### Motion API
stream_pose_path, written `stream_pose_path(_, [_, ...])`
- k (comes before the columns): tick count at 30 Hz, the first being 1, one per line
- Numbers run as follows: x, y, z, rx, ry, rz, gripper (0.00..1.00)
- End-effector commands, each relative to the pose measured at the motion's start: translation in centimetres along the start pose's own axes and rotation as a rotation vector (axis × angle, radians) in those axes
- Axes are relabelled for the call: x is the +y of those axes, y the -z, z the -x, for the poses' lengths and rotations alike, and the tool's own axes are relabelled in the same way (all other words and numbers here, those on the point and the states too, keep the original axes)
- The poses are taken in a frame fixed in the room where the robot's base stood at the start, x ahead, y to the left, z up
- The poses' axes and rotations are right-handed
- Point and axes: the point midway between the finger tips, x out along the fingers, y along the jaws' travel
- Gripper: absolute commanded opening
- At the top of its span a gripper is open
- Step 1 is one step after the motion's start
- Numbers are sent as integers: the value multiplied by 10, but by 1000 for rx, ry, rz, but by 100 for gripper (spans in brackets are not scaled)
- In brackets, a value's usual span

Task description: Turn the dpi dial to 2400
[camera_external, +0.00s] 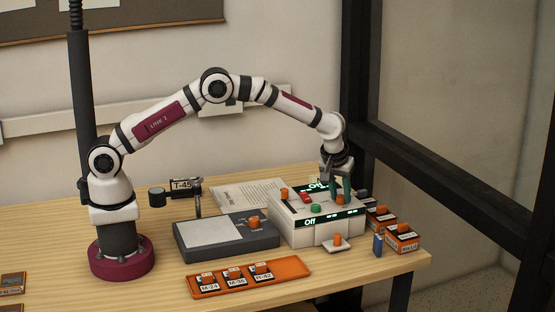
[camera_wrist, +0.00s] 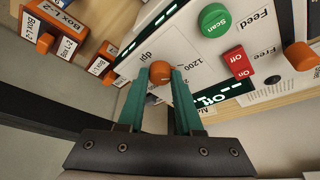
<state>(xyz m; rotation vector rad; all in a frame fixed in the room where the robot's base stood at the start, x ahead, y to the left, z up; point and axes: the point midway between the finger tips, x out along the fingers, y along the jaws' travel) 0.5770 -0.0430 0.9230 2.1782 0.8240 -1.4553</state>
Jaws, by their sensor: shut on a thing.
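The scanner (camera_external: 290,222) is a pale box with green-lit displays, one reading "Off", on the right part of the table. In the wrist view its panel shows the dpi dial (camera_wrist: 160,73), an orange knob with "dpi" and "1200" printed beside it. Other scale marks are hidden or too small to read, and I cannot tell the dial's exact setting. My gripper (camera_wrist: 160,78) has its teal fingers shut on the dial, one on each side.
Small boxes (camera_external: 402,240) stand to the right. An orange tray (camera_external: 215,291) and a grey light table (camera_external: 205,258) lie left of the scanner.

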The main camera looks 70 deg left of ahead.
Motion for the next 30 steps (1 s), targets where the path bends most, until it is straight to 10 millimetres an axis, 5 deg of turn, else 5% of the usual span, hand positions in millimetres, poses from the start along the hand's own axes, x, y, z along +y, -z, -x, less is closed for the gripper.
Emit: stream_pose_path(30, [-7,3,-1,0,-318,-763,0])
